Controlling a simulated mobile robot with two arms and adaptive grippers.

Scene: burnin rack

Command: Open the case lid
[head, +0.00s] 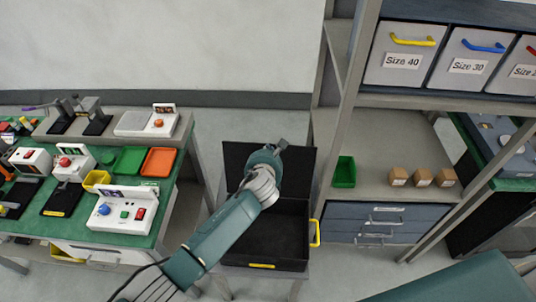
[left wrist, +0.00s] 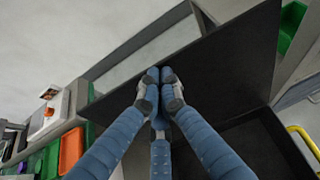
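The black case (head: 290,252) stands on a small grey stand in the middle of the head view. Its lid (head: 303,165) is raised at the back, and the dark inside of the case shows. The lid (left wrist: 225,65) also shows as a large dark panel in the left wrist view. My left gripper (head: 280,146) is over the case, in front of the lid and near its top edge. In the left wrist view its fingertips (left wrist: 160,78) are together with nothing seen between them. Contact with the lid cannot be told. My right gripper is out of view.
A green workbench (head: 172,196) with devices and trays is at left. At right, a shelf rack (head: 350,118) holds labelled bins, a green bin (head: 344,172) and small brown boxes. A yellow handle (head: 315,233) sticks out at the case's right side.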

